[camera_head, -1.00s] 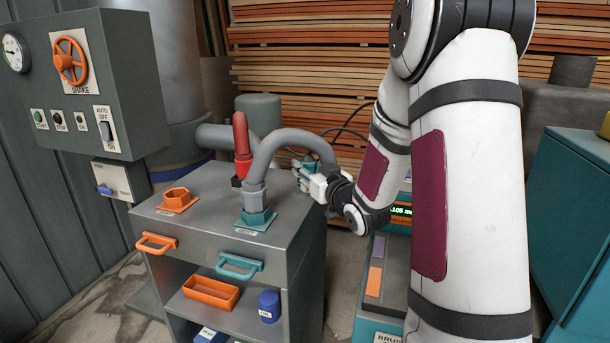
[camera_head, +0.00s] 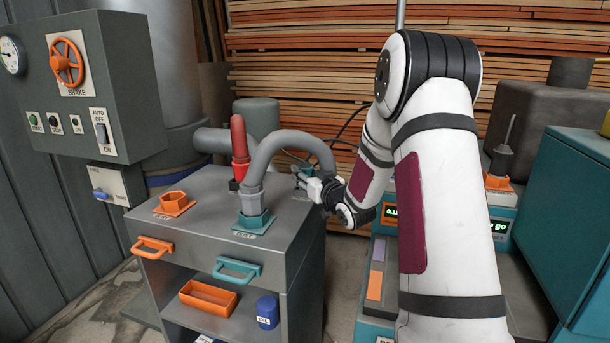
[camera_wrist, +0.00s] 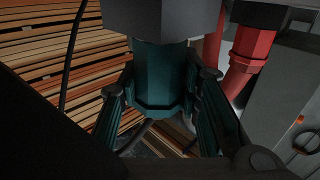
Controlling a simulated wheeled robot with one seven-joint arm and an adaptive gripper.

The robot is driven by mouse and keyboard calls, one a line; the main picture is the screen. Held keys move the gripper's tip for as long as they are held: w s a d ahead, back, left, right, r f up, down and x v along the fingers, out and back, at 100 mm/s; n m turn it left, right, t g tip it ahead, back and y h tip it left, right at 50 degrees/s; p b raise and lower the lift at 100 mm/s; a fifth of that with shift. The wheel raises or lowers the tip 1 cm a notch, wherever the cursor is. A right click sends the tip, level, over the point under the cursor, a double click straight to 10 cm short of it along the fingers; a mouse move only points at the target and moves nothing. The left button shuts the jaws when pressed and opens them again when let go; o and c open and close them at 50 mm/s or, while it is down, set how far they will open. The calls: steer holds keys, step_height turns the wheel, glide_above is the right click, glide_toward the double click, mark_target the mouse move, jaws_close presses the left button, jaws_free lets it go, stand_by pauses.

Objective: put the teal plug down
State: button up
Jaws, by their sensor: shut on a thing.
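The teal plug (camera_wrist: 160,75) is between the two fingers of my gripper (camera_wrist: 162,90) in the wrist view. It is a teal faceted body under a dark grey block. My gripper is shut on it. In the head view my gripper (camera_head: 305,181) is by the back right edge of the grey cart top (camera_head: 200,215), and only a small teal patch of the plug (camera_head: 301,168) shows there. I cannot tell whether the plug touches anything below. A thick grey hose (camera_head: 290,137) arches from a teal socket (camera_head: 254,222) on the cart toward my gripper; its far end is hidden.
A red plug (camera_head: 239,140) stands upright at the back of the cart, left of my gripper; red also shows in the wrist view (camera_wrist: 248,60). An empty orange socket (camera_head: 174,204) is at the cart's left. Stacked boards (camera_head: 300,60) fill the back. A teal cabinet (camera_head: 570,190) stands right.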

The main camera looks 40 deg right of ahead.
steer(key=shift+f, duration=0.1)
steer(key=o, duration=1.2)
steer(key=shift+s, duration=0.15)
steer(key=s+a+p, duration=0.1)
steer(key=s, duration=1.1)
steer(key=s+a+r+g+h, duration=0.1)
steer(key=s+a+r+g, duration=0.2)
steer(key=s+a+g, duration=0.65)
steer(key=s+a+g+y, duration=0.1)
steer(key=s+a+g, duration=0.1)
steer(key=s+a, duration=0.3)
steer(key=s+a+g+y, duration=0.1)
steer(key=s+a+g, duration=0.2)
steer(key=s, duration=1)
steer(key=s+a+g+y, duration=0.1)
steer(key=s+a+g, duration=0.1)
steer(key=s+a, duration=0.6)
steer(key=shift+s+a+r+n, duration=0.15)
steer(key=shift+s+a+n, duration=0.2)
steer(key=shift+s, duration=0.3)
